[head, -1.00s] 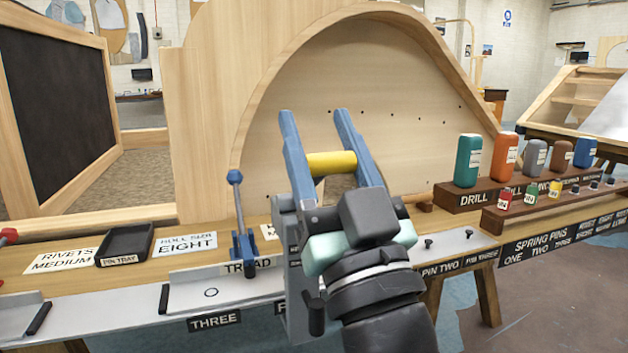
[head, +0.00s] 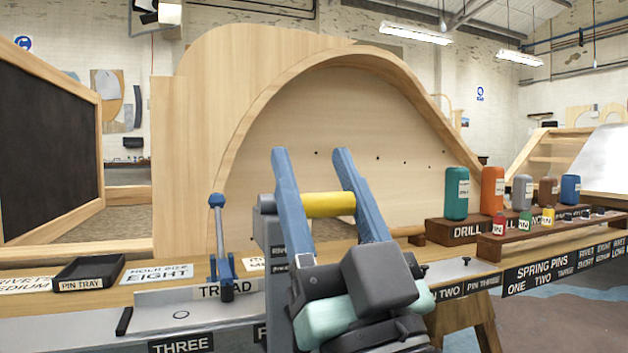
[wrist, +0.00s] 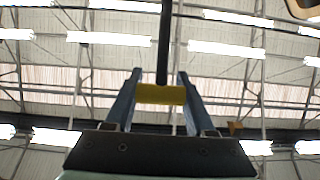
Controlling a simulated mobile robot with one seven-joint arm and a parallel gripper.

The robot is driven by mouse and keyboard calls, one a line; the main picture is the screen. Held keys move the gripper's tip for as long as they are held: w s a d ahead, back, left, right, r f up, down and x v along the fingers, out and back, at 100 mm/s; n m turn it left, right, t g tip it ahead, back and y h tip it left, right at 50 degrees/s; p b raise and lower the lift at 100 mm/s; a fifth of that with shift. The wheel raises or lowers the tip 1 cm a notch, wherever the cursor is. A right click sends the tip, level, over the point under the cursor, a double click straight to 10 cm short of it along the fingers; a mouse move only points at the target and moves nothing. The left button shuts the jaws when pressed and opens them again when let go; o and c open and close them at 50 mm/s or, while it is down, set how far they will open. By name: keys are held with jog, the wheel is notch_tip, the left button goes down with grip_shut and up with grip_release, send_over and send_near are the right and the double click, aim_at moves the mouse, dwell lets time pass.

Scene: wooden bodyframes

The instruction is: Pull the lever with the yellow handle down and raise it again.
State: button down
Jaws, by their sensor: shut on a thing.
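The yellow handle (head: 328,204) is a short cylinder lying crosswise in the head view. It sits between the two blue fingers of my gripper (head: 311,153), which is shut on it. The fingertips reach up past the handle. A grey upright bracket (head: 274,255) stands on the bench just left of the handle, partly hidden by a finger. In the wrist view, the yellow handle (wrist: 161,95) lies between the fingers (wrist: 160,72), with a dark rod (wrist: 164,40) running up from it. My wrist hides the bracket's lower right side.
A blue clamp-like lever (head: 220,255) stands left on the bench, near a black pin tray (head: 90,272). A tall wooden frame (head: 200,130) rises behind. Coloured bottles (head: 457,195) stand in a rack at right. Open space lies above the handle.

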jog(key=shift+s+d+r, duration=0.1)
jog(key=shift+s+d, duration=0.2)
jog(key=shift+s, duration=0.05)
jog(key=shift+c, duration=1.8)
grip_release()
jog(key=shift+s, duration=0.15)
jog(key=shift+o, duration=0.6)
jog(key=shift+a, duration=0.1)
jog(key=shift+w, duration=0.2)
jog(key=b+v, duration=0.3)
jog(key=v, duration=1)
jog(key=shift+b, duration=0.4)
